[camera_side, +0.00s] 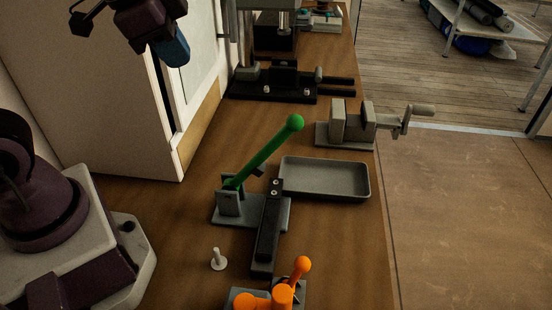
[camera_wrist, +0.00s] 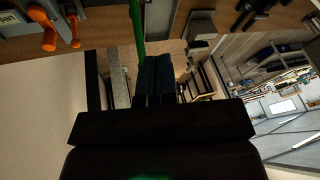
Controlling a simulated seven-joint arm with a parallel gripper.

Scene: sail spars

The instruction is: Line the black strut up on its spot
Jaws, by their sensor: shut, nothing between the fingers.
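The black strut (camera_side: 268,228) lies lengthwise on the bench in the side view. Its far end, with two small round studs, rests by the grey base of the green lever (camera_side: 262,157), and its near end is by the orange clamp (camera_side: 280,297). My gripper (camera_side: 176,60) is high at the upper left, well away from the strut. In the wrist view my gripper (camera_wrist: 156,62) has its dark fingers together with nothing seen between them. A dark bar (camera_wrist: 92,80) shows left of the fingers there; I cannot tell whether it is the strut.
A grey tray (camera_side: 325,190) sits right of the strut, with a grey vise (camera_side: 352,126) behind it. A small white peg (camera_side: 217,258) stands left of the strut. The green lever rises at a slant beside the strut's far end. Bare bench lies left of the lever.

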